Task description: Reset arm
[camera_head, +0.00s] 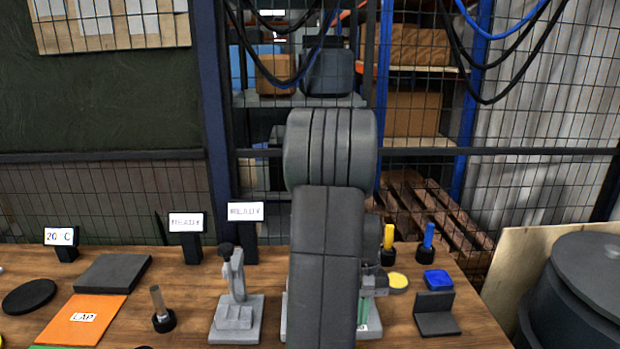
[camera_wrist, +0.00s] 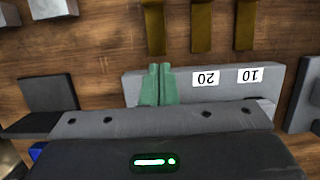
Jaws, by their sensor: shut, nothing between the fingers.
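My gripper (camera_wrist: 158,85) shows in the wrist view as two green fingers side by side, shut with nothing between them. The fingers point at a grey block (camera_wrist: 235,85) with labels 20 and 10, which look upside down in this view. I cannot tell whether the fingertips touch it. In the head view my dark arm stands upright in the middle and hides much of the bench behind it. A bit of green beside the arm may be a finger, but I cannot tell.
The wooden bench (camera_head: 185,285) holds a grey dial stand (camera_head: 235,310), an orange LAP mat (camera_head: 82,318), a black disc (camera_head: 29,296), a dark plate (camera_head: 113,273) and an angle block (camera_head: 436,315). A dark drum (camera_head: 590,285) stands at right. Mesh fencing is behind.

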